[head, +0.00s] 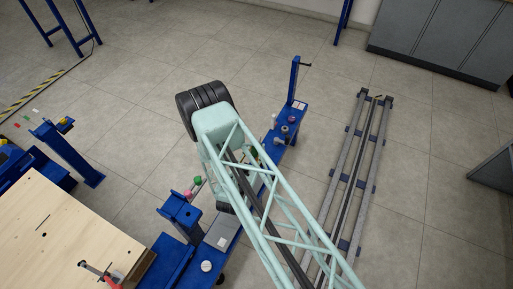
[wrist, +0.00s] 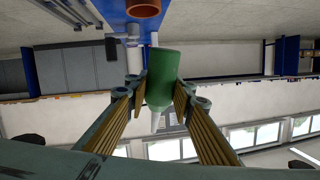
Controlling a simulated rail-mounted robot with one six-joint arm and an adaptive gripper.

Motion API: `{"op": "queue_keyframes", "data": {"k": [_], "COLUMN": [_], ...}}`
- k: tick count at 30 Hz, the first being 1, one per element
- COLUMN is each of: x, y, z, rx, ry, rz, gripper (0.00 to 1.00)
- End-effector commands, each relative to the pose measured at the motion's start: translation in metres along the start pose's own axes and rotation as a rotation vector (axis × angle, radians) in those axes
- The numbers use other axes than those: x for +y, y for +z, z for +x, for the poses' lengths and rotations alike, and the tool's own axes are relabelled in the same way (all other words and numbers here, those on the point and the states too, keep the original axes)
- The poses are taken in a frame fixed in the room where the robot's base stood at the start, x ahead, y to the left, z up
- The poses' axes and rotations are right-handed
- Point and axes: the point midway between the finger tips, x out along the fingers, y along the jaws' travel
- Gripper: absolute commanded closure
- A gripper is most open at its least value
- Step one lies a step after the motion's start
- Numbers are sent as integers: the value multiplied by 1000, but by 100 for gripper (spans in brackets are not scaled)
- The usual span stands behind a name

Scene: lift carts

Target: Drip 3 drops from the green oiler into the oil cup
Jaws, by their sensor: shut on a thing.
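The green oiler (wrist: 162,72) is between the two fingers of my gripper (wrist: 159,100) in the wrist view, and the gripper is shut on it. Its pale tapered nozzle points to the bottom of the picture. That view looks upside down, with floor at the top and windows at the bottom, so the oiler appears roughly upright, nozzle up. A brown-orange round hollow part (wrist: 143,8) shows at the top edge; I cannot tell whether it is the oil cup.
In the head view a long blue cart (head: 274,149) carries several small items beneath my arm. A grey plate (head: 221,230) lies at its near end. A wooden table (head: 60,232) stands at left. Grey rails (head: 345,170) lie at right, with open floor around.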

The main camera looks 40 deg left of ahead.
Motion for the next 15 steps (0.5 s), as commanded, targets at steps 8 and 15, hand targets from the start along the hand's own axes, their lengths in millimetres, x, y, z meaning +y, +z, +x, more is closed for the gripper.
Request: {"op": "queue_keyframes", "data": {"k": [8, 15], "x": [-2, -4], "y": [8, 23], "z": [-2, -4], "rx": [-49, -125], "ry": [0, 0], "rz": [48, 124], "gripper": [90, 90]}}
